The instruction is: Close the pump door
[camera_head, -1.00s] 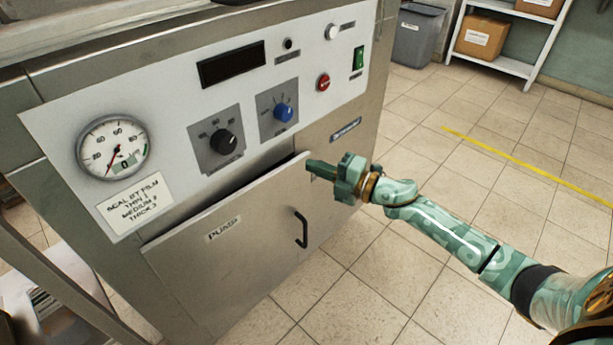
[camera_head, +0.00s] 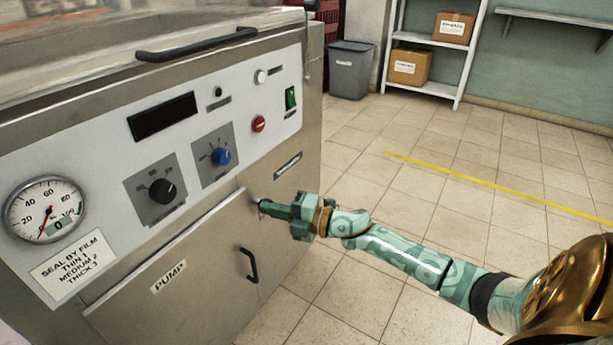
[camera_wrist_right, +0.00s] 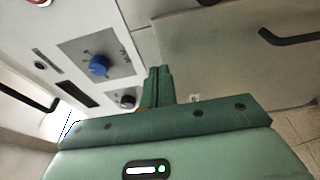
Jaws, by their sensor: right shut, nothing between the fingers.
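The pump door (camera_head: 200,280) is a flat steel panel labelled PUMP, with a black handle (camera_head: 249,266), on the front of a steel machine. Its top edge lies close along the cabinet under the control panel, with only a thin line showing; I cannot tell whether it is fully flush. My right gripper (camera_head: 263,206) is shut and empty, with its tips at the door's upper right corner; contact is unclear. In the right wrist view the shut fingers (camera_wrist_right: 160,85) point between the control panel and the door (camera_wrist_right: 215,60). My left gripper is not in view.
The control panel (camera_head: 100,160) with gauge (camera_head: 46,209), knobs and switches is just above the door. A lid handle (camera_head: 197,46) juts out at the top. A grey bin (camera_head: 351,70) and a white shelf (camera_head: 425,40) with boxes stand behind. The tiled floor at right is clear.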

